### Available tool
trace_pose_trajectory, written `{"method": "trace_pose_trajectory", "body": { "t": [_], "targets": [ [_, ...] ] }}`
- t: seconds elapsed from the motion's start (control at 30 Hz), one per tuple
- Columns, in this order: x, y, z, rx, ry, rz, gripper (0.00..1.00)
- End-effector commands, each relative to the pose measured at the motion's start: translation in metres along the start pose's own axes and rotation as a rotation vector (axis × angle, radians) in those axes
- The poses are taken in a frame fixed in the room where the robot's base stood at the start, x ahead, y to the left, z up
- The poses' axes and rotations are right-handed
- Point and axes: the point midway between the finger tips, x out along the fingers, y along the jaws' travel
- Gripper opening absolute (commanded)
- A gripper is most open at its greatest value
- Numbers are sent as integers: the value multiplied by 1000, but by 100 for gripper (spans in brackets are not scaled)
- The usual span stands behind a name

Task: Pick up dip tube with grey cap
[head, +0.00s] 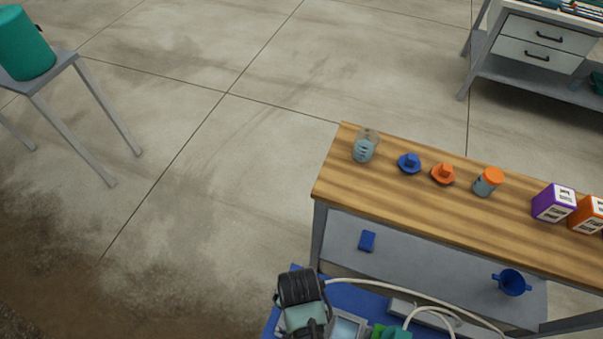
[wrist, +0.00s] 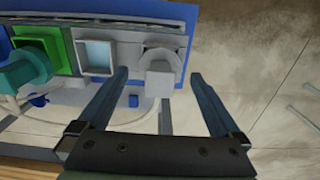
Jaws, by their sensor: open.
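In the wrist view, a light grey blocky cap (wrist: 160,72) sits on a grey round fitting at the right end of a blue panel (wrist: 172,12). I take it to be the grey cap of the dip tube; no tube below it can be made out for sure. My gripper (wrist: 159,76) is open and empty. Its two dark fingers appear on either side of the cap in the picture, with gaps on both sides. Whether the cap is between them in depth, I cannot tell. In the head view my wrist hides this end of the panel, and my fingertips do not show.
Beside the cap are a grey square frame (wrist: 97,57) and a green frame (wrist: 45,45) with a teal cylinder (wrist: 27,70). White hoses (head: 440,309) curve nearby. A wooden bench (head: 335,182) holds a beaker (head: 364,148), jar and coloured pieces.

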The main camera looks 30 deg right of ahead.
Motion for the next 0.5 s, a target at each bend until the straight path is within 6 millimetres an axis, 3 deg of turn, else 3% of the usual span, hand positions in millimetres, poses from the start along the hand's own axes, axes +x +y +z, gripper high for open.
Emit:
{"method": "trace_pose_trajectory", "body": {
  "t": [0.27, 0.5],
  "targets": [
    [19, 0, -4, 0, 0, 0, 100],
    [50, 0, -11, 0, -1, 0, 100]
  ]
}}
